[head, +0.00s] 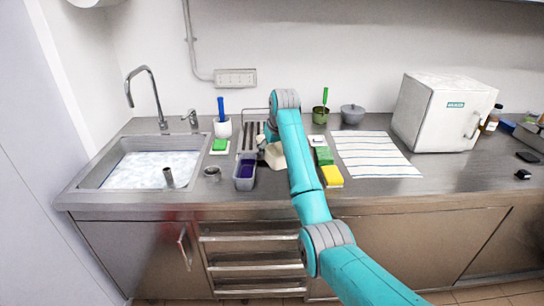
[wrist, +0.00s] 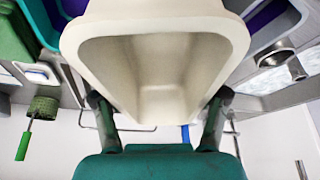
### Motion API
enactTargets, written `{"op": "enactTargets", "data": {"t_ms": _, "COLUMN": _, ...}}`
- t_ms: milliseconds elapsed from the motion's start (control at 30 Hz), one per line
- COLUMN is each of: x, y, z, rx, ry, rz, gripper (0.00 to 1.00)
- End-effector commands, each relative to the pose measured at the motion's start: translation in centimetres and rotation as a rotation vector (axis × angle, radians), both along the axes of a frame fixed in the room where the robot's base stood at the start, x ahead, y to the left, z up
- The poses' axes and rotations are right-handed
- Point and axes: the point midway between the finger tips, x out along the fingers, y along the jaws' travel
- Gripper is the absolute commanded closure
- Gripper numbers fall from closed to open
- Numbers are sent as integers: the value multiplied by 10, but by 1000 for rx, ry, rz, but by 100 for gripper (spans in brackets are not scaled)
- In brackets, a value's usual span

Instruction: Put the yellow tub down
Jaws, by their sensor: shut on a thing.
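The tub (wrist: 160,65) in my gripper (wrist: 158,115) is a pale cream, only faintly yellow, and empty inside. In the wrist view its open mouth faces the camera, and the two dark fingers are shut on its sides. In the head view the tub (head: 273,155) shows partly beside my arm, over the steel counter near the slotted rack (head: 250,137). My arm hides part of the tub and most of the gripper there. I cannot tell whether the tub touches the counter.
A grey tub with purple contents (head: 245,175) stands left of the held tub. The sink (head: 150,165) is at left, a white box (head: 445,112) at right.

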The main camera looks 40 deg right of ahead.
Motion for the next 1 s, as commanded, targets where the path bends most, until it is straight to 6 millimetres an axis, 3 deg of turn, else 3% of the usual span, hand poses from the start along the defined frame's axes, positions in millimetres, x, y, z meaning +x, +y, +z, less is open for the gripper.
{"op": "enactTargets", "data": {"t_ms": 133, "x": 0, "y": 0, "z": -20, "rx": 0, "ry": 2, "rz": 0, "gripper": 64}}
{"op": "enactTargets", "data": {"t_ms": 500, "x": 0, "y": 0, "z": -25, "rx": 0, "ry": 1, "rz": 0, "gripper": 64}}
{"op": "enactTargets", "data": {"t_ms": 533, "x": 0, "y": 0, "z": -24, "rx": 0, "ry": 1, "rz": 0, "gripper": 24}}
{"op": "enactTargets", "data": {"t_ms": 600, "x": 0, "y": 0, "z": -24, "rx": 0, "ry": 1, "rz": 0, "gripper": 6}}
{"op": "enactTargets", "data": {"t_ms": 633, "x": 0, "y": 0, "z": -24, "rx": 0, "ry": 1, "rz": 0, "gripper": 2}}
{"op": "enactTargets", "data": {"t_ms": 1000, "x": 0, "y": 0, "z": -22, "rx": 0, "ry": 0, "rz": 0, "gripper": 2}}
